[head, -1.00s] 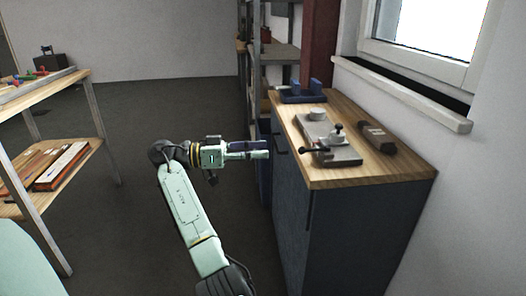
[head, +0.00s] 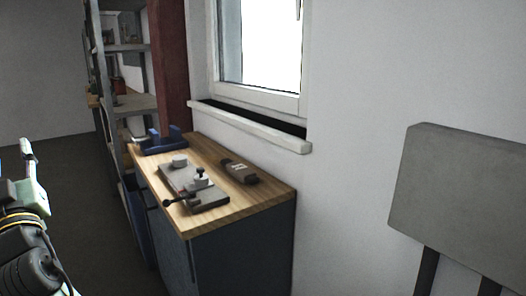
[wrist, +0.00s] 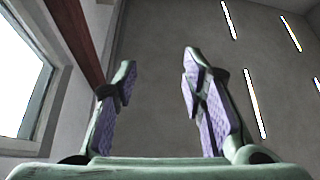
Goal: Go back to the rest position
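My gripper (wrist: 158,85) is open and empty in the wrist view, its two fingers with purple pads spread apart. Behind them are a bare grey surface with light strips and, at the left, a window. In the head view my gripper (head: 28,172) is at the left edge, raised and partly cut off by the frame. It is to the left of the wooden-topped cabinet (head: 262,197) and touches nothing that I can see.
On the cabinet are a grey plate fixture (head: 210,201) with a black lever, a dark brown block (head: 238,171) and a blue holder (head: 165,142). A metal shelf (head: 132,103) stands behind. A grey panel on legs (head: 455,195) is at the right. The floor at the left is clear.

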